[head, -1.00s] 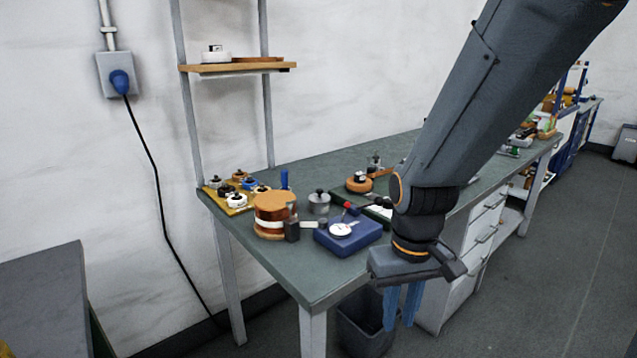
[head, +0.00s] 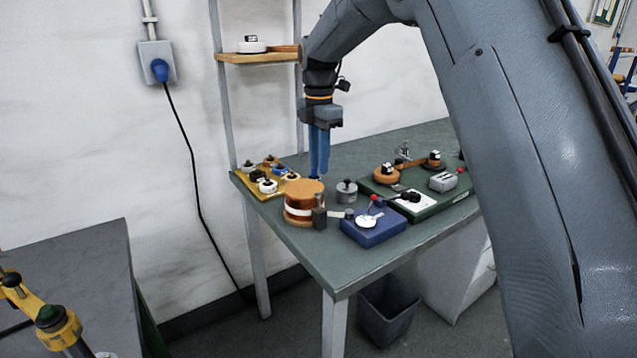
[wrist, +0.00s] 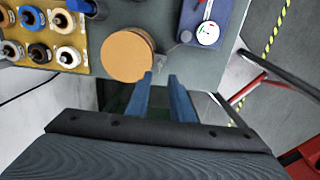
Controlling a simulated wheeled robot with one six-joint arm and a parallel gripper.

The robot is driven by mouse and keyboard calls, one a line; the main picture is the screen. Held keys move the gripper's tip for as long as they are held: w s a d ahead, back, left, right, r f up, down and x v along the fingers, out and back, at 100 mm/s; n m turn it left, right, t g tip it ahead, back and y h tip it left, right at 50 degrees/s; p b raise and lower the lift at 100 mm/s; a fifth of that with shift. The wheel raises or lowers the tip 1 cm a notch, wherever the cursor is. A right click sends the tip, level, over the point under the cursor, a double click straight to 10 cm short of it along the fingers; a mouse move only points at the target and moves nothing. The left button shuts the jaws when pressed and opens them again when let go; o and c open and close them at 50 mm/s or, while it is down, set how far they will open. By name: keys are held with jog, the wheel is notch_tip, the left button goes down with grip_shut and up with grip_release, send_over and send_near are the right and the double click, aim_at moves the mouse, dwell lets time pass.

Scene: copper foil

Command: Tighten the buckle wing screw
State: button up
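The copper foil roll (head: 304,199) stands on the near left part of the workbench, with a pale strap around it. A dark buckle block (head: 319,217) sits at the strap's right side, and its wing screw is too small to make out clearly. My gripper (head: 318,172) points down over the bench, and its blue fingers appear above and behind the roll in the head view. In the wrist view my gripper (wrist: 160,76) is open and empty, with a clear gap between its fingers. The roll's round orange top (wrist: 127,55) lies just beyond the left fingertip there.
A yellow tray (head: 247,186) of small spools is left of the roll. A blue box with a dial (head: 373,232) is close on its right. A grey weight (head: 347,192) stands behind, and a green board (head: 430,205) lies further right. A wooden shelf (head: 255,57) is above.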

aim_at(319, 200)
notch_tip(319, 200, down, 8)
jog(key=shift+r+p, duration=0.25)
jog(key=shift+p, duration=0.7)
jog(key=shift+c, duration=0.5)
grip_shut()
